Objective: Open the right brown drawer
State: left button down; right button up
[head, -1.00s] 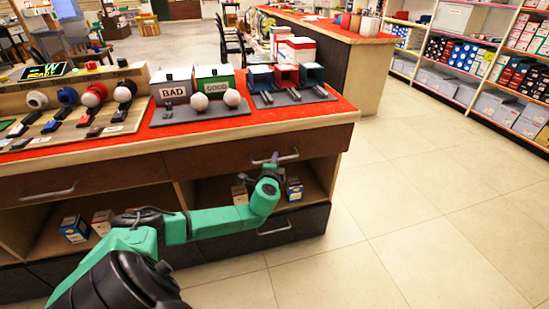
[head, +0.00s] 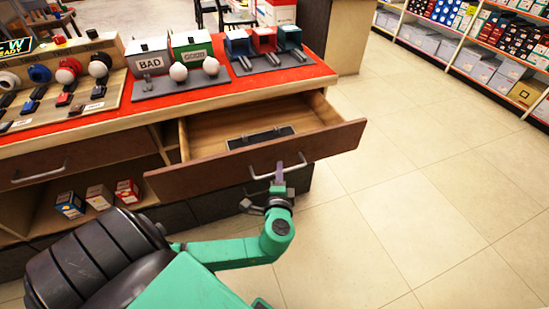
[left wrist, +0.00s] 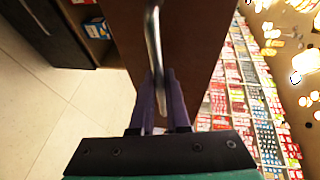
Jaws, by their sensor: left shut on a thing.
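The right brown drawer (head: 255,161) stands pulled out from the red-topped counter in the head view. A dark flat case (head: 261,138) lies inside it. My left gripper (head: 279,171) is at the drawer front, shut on the metal bar handle (head: 289,169). In the left wrist view, the purple fingers of my left gripper (left wrist: 161,97) meet the handle (left wrist: 154,45) along the brown drawer front (left wrist: 190,40). My right gripper is in neither view.
The left drawer (head: 75,165) is closed. Small boxes (head: 100,198) sit on the open shelf below it. Sorting bins and balls stand on the red counter top (head: 180,103). The tiled floor (head: 420,190) to the right is clear.

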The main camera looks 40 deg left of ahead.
pick_arm(q)
jog(key=shift+s+d, duration=0.4)
jog(key=shift+d, duration=0.15)
jog(key=c, duration=0.9)
grip_release()
jog(key=v, duration=1.4)
jog(key=shift+s+d, duration=0.15)
jog(key=shift+s, duration=0.05)
jog(key=shift+f, duration=0.1)
